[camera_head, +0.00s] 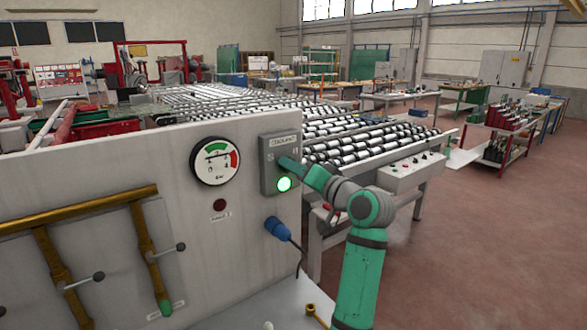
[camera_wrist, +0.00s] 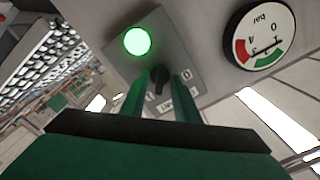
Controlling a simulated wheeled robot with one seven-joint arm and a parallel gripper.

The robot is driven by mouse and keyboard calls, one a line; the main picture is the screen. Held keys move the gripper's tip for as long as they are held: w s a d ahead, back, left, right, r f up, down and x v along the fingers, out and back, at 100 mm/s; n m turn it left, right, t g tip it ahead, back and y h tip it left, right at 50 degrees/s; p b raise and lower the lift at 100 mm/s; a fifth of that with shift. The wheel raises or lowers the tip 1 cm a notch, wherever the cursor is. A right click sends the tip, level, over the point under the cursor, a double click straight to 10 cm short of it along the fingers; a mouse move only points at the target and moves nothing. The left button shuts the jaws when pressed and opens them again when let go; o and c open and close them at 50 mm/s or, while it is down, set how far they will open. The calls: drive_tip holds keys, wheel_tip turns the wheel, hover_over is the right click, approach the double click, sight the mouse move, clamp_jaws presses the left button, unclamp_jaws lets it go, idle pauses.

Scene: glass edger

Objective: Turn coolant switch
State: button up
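The coolant switch is a grey box (camera_head: 275,152) on the machine's panel, with a lit green lamp (camera_head: 284,184) at its lower part. In the wrist view its black knob (camera_wrist: 158,80) sits on the box plate (camera_wrist: 201,76), close to the lamp (camera_wrist: 137,41). My gripper (camera_wrist: 160,88) has its two green fingers on either side of the knob, with gaps visible between them and it. In the head view my gripper (camera_head: 288,164) reaches the box front from the right and hides the knob.
A round pressure gauge (camera_head: 215,161) is left of the box, with a dark red button (camera_head: 219,205) below it. A blue plug (camera_head: 277,228) with a cable sticks out beneath the box. Brass pipes (camera_head: 80,210) with levers run along the panel's left. A roller conveyor (camera_head: 360,140) stands behind my arm.

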drive_tip(key=v, duration=1)
drive_tip(key=shift+s+d, duration=0.25)
drive_tip(key=shift+s, duration=0.05)
drive_tip(key=shift+s, duration=0.1)
